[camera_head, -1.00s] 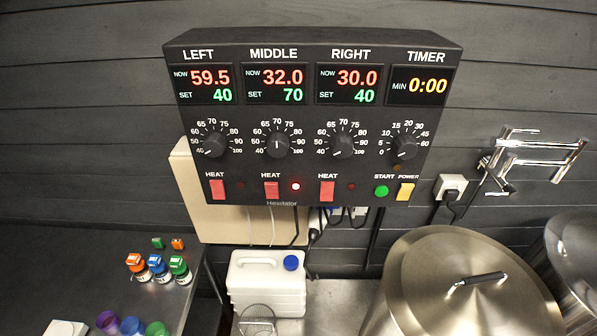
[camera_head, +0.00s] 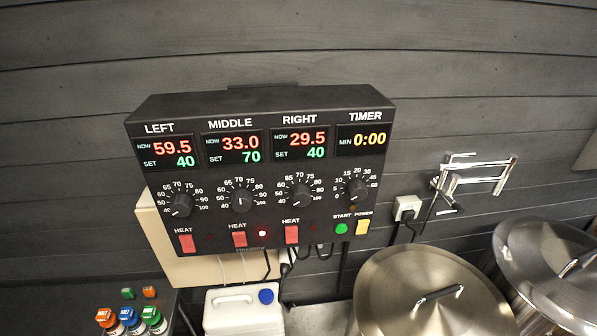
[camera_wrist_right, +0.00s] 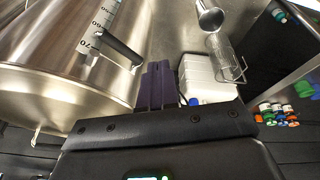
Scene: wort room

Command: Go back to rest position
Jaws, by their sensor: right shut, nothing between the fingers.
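My right gripper (camera_wrist_right: 158,68) shows in the right wrist view as two dark purple fingers side by side. It is shut and empty, with a steel pot to its left and a white jug to its right. My left gripper is in neither current view. Neither of my arms shows in the head view. The black control box (camera_head: 262,207) hangs on the wall there, with a red lamp lit beside the middle heat switch. Its displays read left 59.5, middle 33.0, right 29.5 and timer 0:00.
Steel pots (camera_head: 400,275) stand at the lower right below a wall tap (camera_head: 480,175). A white jug (camera_head: 235,317) is under the box. Several small capped bottles (camera_head: 130,320) stand on the dark bench at the lower left. The wall above the box is clear.

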